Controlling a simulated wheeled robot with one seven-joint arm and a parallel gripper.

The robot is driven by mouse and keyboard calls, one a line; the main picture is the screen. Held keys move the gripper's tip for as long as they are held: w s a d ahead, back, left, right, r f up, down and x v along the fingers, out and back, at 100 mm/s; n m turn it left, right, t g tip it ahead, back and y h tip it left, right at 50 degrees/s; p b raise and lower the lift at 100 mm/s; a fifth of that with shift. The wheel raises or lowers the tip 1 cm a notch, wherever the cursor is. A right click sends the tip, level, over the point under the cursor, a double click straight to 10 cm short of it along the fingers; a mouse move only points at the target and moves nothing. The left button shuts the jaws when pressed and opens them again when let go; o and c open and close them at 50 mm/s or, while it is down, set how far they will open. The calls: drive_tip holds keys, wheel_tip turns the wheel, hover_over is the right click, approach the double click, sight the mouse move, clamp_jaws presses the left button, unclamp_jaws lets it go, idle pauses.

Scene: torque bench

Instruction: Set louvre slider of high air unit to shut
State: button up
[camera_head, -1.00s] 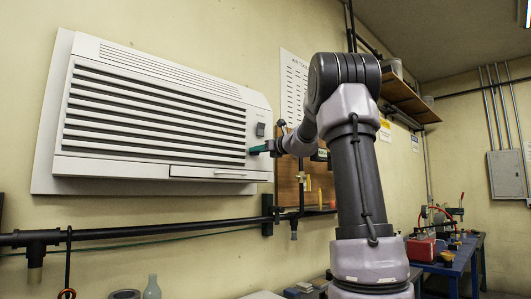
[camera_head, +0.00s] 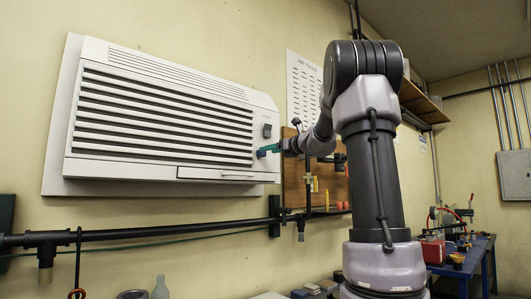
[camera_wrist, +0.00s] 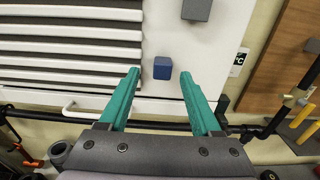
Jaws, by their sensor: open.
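A small blue block, seemingly the louvre slider (camera_wrist: 162,68), shows on the white panel right of the slats in the wrist view. A grey knob (camera_wrist: 196,8) sits above it, also seen in the head view (camera_head: 267,131). My gripper (camera_wrist: 160,73) has teal fingers, spread open, with the blue block between the tips in the picture. I cannot tell whether they touch it. In the head view my gripper (camera_head: 267,150) is at the panel's lower right and partly hides the slider.
A black pipe (camera_head: 150,228) runs along the wall below the unit. A brown tool board (camera_head: 330,185) hangs to the right, below a white chart (camera_head: 303,90). A blue workbench (camera_head: 470,262) with tools stands at the far right. A bottle (camera_head: 160,288) stands below the pipe.

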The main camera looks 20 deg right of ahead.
drive_tip(key=v, duration=0.6)
drive_tip(key=shift+s, duration=0.35)
drive_tip(key=s+a+f+n+g, duration=0.6)
drive_tip(key=s+a+f+n, duration=0.6)
drive_tip(key=s+a+n, duration=0.15)
drive_tip(key=s+a+f+n+g+h, duration=0.2)
drive_tip(key=s+f+n+g+h, duration=0.1)
drive_tip(key=s+f+n, duration=1.1)
drive_tip(key=shift+s+f+g+h, duration=0.45)
drive_tip(key=shift+s+h, duration=0.15)
drive_tip(key=shift+s, duration=0.25)
